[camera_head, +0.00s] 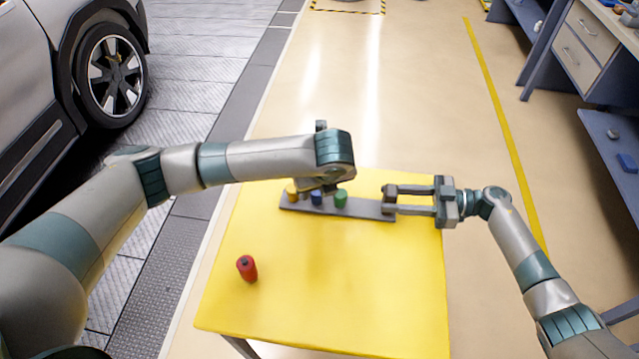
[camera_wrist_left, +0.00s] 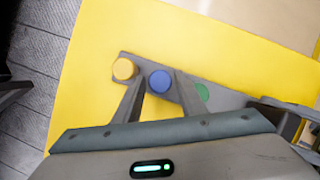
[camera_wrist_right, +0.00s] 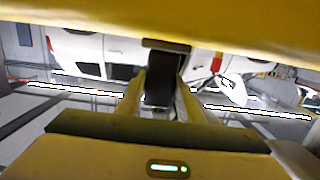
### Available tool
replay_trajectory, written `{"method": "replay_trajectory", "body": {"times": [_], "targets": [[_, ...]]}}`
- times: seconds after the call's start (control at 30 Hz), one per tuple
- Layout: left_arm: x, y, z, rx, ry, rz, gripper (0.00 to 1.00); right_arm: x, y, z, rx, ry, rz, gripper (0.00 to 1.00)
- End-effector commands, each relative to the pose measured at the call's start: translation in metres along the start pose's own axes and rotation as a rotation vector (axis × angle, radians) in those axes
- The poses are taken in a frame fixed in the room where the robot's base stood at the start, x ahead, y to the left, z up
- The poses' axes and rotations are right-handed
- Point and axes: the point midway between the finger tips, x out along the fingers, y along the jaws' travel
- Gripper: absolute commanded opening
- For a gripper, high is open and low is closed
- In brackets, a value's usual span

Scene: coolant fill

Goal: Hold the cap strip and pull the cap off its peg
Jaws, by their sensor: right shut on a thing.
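The grey cap strip (camera_head: 365,210) lies along the far part of the yellow table. It carries a yellow cap (camera_head: 292,191), a blue cap (camera_head: 317,198) and a green cap (camera_head: 340,198) in a row. My right gripper (camera_head: 388,200) is shut on the strip's right end; the dark strip end (camera_wrist_right: 160,88) shows between its fingers in the right wrist view. My left gripper (camera_wrist_left: 158,76) points down over the strip, open, with one finger on each side of the blue cap (camera_wrist_left: 160,81). Its fingertips are mostly hidden in the head view; contact with the cap cannot be told.
A red canister (camera_head: 247,268) with a dark top stands on the yellow table (camera_head: 330,300) at the front left. The rest of the near tabletop is clear. A car (camera_head: 60,80) is at the far left, and a workbench (camera_head: 580,50) is at the right.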

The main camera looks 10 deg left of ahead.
Motion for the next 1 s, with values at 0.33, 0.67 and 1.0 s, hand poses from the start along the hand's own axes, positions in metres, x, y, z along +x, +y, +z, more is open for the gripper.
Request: {"method": "replay_trajectory", "body": {"times": [0.33, 0.67, 1.0], "targets": [[0.017, 0.000, 0.000, 0.000, 0.000, -0.001, 0.37, 0.000, 0.000, 0.000, 0.000, 0.000, 0.000, 0.16], [0.017, 0.000, 0.000, 0.000, 0.000, -0.001, 0.09, 0.000, 0.000, 0.000, 0.000, 0.000, 0.000, 0.16], [0.017, 0.000, 0.000, 0.000, 0.000, -0.001, 0.12, 0.000, 0.000, 0.000, 0.000, 0.000, 0.001, 0.16]]}}
